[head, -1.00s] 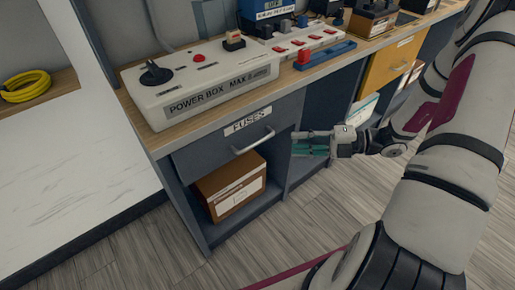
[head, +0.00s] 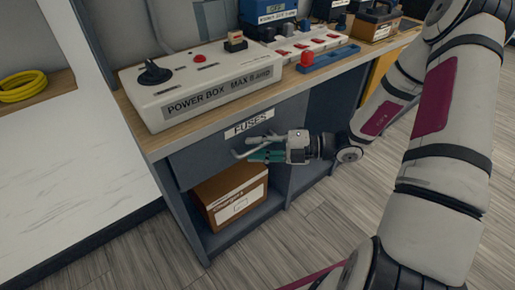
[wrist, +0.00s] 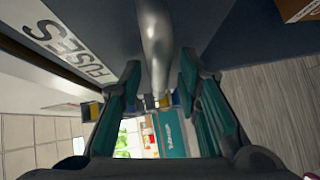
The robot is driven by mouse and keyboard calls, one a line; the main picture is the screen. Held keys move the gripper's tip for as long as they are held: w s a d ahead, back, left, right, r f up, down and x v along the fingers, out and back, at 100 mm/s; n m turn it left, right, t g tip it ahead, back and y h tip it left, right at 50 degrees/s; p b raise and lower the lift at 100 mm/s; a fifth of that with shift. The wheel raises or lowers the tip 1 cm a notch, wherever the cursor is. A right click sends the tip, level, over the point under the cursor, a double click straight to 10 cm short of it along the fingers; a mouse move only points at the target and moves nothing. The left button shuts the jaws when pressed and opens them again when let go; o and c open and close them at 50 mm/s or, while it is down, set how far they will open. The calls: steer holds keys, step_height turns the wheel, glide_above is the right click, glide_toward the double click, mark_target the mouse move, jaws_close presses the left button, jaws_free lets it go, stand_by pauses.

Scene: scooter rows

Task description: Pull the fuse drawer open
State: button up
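The fuse drawer (head: 200,159) is a dark blue-grey front under the bench top, with a white FUSES label (head: 249,123); it looks closed. Its metal bar handle (head: 239,154) is partly hidden by my gripper (head: 254,152) in the head view. In the wrist view the handle (wrist: 154,45) runs in between the two teal fingers of my gripper (wrist: 160,100), with a gap on each side. The fingers are open and do not appear to grip it. The FUSES label (wrist: 68,48) shows at the upper left there.
A white power box (head: 205,88) stands on the bench (head: 160,142) above the drawer. A cardboard box (head: 232,193) sits in the open shelf below. A blue tray (head: 325,62) with a red part lies further right. The floor in front is clear.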

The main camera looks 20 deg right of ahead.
jaws_close()
steer(key=shift+s, duration=0.1)
steer(key=s+d+p, duration=0.4)
steer(key=s+p, duration=0.1)
steer(key=s, duration=0.7)
steer(key=s+d+p, duration=0.4)
steer(key=s, duration=0.8)
steer(key=shift+s+p, duration=0.3)
steer(key=shift+p, duration=0.05)
jaws_free()
steer(key=v, duration=1.2)
